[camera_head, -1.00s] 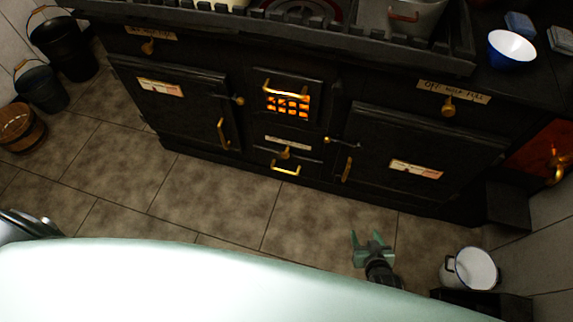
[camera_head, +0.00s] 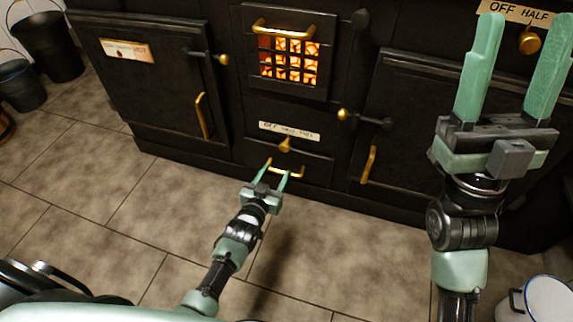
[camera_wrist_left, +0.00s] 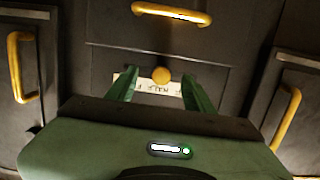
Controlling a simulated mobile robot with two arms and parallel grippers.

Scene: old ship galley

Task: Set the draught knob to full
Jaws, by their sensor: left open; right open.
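A small brass knob (camera_head: 285,145) sits low in the middle of the black stove, under a white label (camera_head: 289,131) marked with settings. I cannot tell which setting it points to. My left gripper (camera_head: 277,169) is open, just in front of and below the knob, near a brass drawer handle (camera_head: 287,173). In the left wrist view the knob (camera_wrist_left: 161,75) shows between my open fingers, apart from them, with the label (camera_wrist_left: 150,86) behind it, partly hidden. My right gripper (camera_head: 525,28) is open and empty, raised at the right near another brass knob (camera_head: 530,42) and its OFF HALF label.
The firebox door (camera_head: 289,62) glows above the lower knob. Oven doors with brass handles (camera_head: 201,116) (camera_head: 369,165) flank it. Black buckets (camera_head: 50,45) stand at the left, and a white pot (camera_head: 545,300) at the lower right. The tiled floor in front is clear.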

